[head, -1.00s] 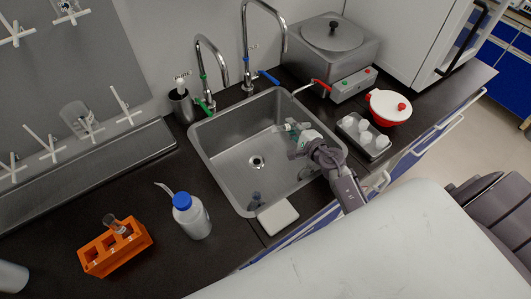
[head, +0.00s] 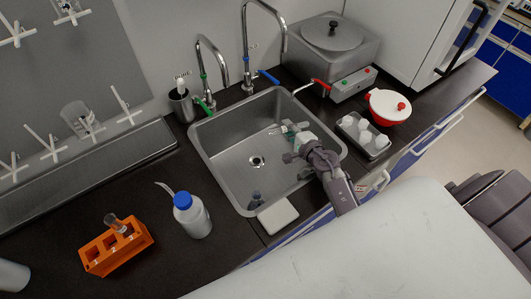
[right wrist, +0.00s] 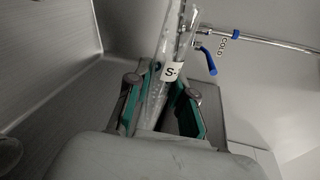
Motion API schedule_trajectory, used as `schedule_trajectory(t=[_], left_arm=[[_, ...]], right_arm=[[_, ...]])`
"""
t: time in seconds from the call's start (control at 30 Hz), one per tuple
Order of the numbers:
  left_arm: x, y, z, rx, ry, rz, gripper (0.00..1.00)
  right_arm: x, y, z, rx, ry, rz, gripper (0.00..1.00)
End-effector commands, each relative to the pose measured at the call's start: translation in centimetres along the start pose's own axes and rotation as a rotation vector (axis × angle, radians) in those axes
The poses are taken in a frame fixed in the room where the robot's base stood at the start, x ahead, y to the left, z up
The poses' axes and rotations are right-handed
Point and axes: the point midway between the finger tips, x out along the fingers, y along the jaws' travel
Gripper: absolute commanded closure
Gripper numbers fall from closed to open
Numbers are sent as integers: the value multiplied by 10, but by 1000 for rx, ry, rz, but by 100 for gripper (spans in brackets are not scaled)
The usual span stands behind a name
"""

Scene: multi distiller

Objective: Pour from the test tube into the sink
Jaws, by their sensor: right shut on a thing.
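The steel sink (head: 230,165) is set in the dark counter, its drain clear to see. My right gripper (head: 297,140) is over the right part of the sink, shut on a clear test tube (head: 281,129). In the right wrist view the test tube (right wrist: 172,55) lies between the green-padded fingers (right wrist: 162,105) and carries a white label marked "S-". In the head view it looks strongly tilted, pointing left over the basin. Its contents and any stream of liquid cannot be made out. My left gripper is out of view.
Two taps (head: 247,50) stand behind the sink. A wash bottle (head: 193,217) and an orange rack (head: 118,250) with a glass tube stand to the left. A white pad (head: 277,217) lies at the front rim. A tray of small containers (head: 362,140) is at right.

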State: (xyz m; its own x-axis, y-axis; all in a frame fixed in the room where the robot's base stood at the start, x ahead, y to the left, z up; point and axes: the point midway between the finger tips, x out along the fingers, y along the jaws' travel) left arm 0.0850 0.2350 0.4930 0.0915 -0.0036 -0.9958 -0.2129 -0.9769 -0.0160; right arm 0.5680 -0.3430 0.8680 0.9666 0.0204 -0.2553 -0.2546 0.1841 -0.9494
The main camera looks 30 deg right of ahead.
Motion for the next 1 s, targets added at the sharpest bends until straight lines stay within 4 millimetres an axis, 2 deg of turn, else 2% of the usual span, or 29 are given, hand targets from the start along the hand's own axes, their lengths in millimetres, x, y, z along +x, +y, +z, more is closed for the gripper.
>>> schedule_trajectory(t=[1.0], left_arm=[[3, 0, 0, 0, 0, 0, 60]], right_arm=[[1, 5, 1, -134, 35, -1, 100]])
